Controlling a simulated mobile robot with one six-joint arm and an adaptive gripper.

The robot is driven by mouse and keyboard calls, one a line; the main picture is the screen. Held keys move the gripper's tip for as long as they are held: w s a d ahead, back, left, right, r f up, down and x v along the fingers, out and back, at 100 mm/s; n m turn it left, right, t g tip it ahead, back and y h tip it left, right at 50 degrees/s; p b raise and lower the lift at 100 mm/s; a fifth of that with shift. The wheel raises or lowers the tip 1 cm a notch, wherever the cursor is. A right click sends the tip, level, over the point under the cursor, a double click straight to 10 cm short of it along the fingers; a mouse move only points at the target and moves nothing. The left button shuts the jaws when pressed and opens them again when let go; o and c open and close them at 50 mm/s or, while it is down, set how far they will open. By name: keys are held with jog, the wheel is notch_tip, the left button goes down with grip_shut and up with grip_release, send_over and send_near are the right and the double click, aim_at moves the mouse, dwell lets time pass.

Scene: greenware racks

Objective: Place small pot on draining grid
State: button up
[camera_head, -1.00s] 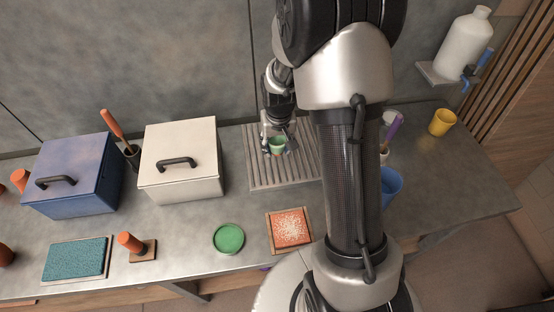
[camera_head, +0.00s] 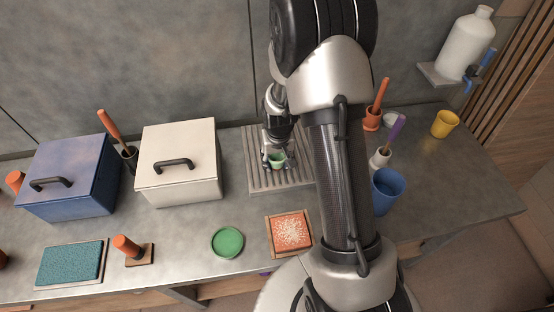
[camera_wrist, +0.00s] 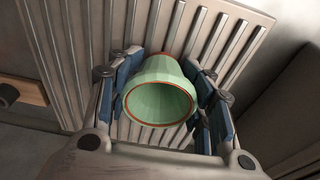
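The small pot (camera_head: 278,160) is pale green with a reddish-brown rim. In the wrist view the pot (camera_wrist: 160,95) has its open mouth toward the camera and its base toward the ribbed grid. My gripper (camera_head: 278,163) is over the draining grid (camera_head: 256,180); in the wrist view its blue-padded fingers (camera_wrist: 162,75) close on the pot from both sides. The grid (camera_wrist: 215,40) lies behind the pot. The pot is upright or nearly so, low over the grid; I cannot tell whether its base touches it. My arm hides the grid's right side.
A cream box (camera_head: 180,185) stands close left of the grid, with a blue box (camera_head: 70,197) beyond. A green disc (camera_head: 228,242) and an orange speckled tile (camera_head: 290,234) lie in front. A blue cup (camera_head: 387,192) stands right of my arm. Bare counter surrounds the green disc.

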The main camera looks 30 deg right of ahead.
jog(key=o, duration=0.5)
jog(key=s+a+r+n+t+p, duration=0.1)
jog(key=s+a+r+p, duration=0.3)
jog(key=r, duration=0.9)
jog(key=s+a+r+b, duration=0.15)
jog(key=s+r, duration=0.35)
jog(key=r, duration=0.8)
jog(key=s+a+r, duration=0.1)
jog(key=s+r, duration=0.1)
jog(key=s, duration=0.3)
jog(key=s+a+r+n+t, duration=0.1)
jog(key=s+a+r, duration=0.1)
jog(key=s, duration=0.3)
jog(key=s+a+r+n, duration=0.1)
jog(key=s+r, duration=0.1)
jog(key=s, duration=0.2)
jog(key=shift+s+a+r+t+p, duration=0.3)
jog(key=shift+s+a+t+p, duration=0.05)
jog(key=shift+s+a+t, duration=0.05)
jog(key=shift+f, duration=0.1)
jog(key=shift+f+b, duration=1.2)
jog(key=shift+b, duration=0.1)
